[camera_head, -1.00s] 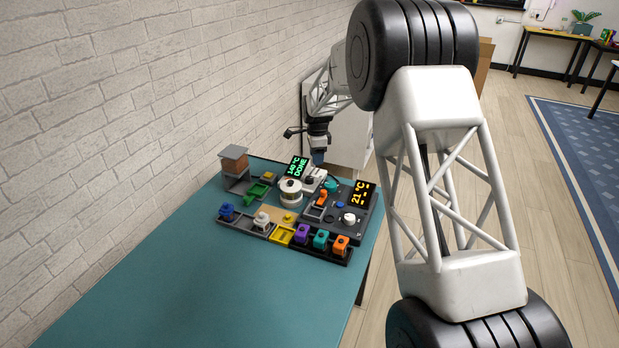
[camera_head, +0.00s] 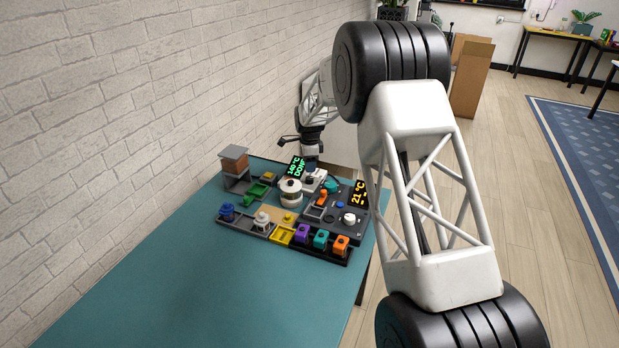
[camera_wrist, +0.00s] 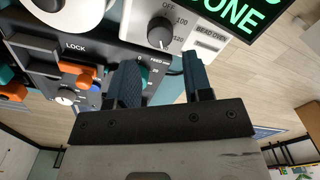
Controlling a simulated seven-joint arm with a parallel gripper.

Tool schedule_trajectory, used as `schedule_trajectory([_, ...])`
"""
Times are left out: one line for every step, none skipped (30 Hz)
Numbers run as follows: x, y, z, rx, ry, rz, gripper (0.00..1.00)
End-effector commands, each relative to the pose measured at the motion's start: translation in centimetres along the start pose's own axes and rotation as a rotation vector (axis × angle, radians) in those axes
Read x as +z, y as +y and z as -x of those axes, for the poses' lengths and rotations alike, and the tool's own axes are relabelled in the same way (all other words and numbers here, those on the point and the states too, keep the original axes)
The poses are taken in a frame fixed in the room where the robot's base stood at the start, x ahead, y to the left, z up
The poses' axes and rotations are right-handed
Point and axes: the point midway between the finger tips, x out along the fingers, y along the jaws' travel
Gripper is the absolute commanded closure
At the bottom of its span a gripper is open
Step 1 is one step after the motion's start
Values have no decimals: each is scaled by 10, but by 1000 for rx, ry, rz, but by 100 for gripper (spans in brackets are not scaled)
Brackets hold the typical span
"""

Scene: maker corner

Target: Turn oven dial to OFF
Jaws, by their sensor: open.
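The bead oven's dial (camera_wrist: 160,33) is a dark grey knob on a white panel (camera_wrist: 192,22) marked OFF, 100 and 120 in the wrist view. Its exact setting is hard to read. The oven's display (camera_head: 296,166) reads 140°C DONE in green; it also shows, cut off, in the wrist view (camera_wrist: 240,12). My gripper (camera_wrist: 163,78) is open and empty, its two blue fingers apart and just short of the dial in the picture. In the head view the gripper end is over the oven at the table's far end, its fingertips hard to make out.
A dark unit with an orange 21°C display (camera_head: 360,195) stands beside the oven. A white round pot (camera_head: 291,192) is close in front.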

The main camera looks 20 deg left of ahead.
Motion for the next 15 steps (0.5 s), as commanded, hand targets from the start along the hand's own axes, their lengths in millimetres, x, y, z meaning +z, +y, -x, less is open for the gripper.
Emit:
schedule_trajectory([0, 0, -6, 2, 0, 0, 54])
schedule_trajectory([0, 0, -10, 1, 0, 0, 54])
schedule_trajectory([0, 0, -15, 1, 0, 0, 54])
schedule_trajectory([0, 0, -19, 1, 0, 0, 54])
schedule_trajectory([0, 0, -23, 1, 0, 0, 54])
schedule_trajectory([0, 0, -27, 2, 0, 0, 54])
schedule_trajectory([0, 0, -31, 2, 0, 0, 54])
schedule_trajectory([0, 0, -34, 2, 0, 0, 54])
schedule_trajectory([0, 0, -39, 1, 0, 0, 54])
schedule_trajectory([0, 0, -43, 1, 0, 0, 54])
schedule_trajectory([0, 0, -46, 1, 0, 0, 54])
schedule_trajectory([0, 0, -50, 2, 0, 0, 54])
schedule_trajectory([0, 0, -52, 2, 0, 0, 54])
schedule_trajectory([0, 0, -55, 2, 0, 0, 54])
schedule_trajectory([0, 0, -57, 1, 0, 0, 54])
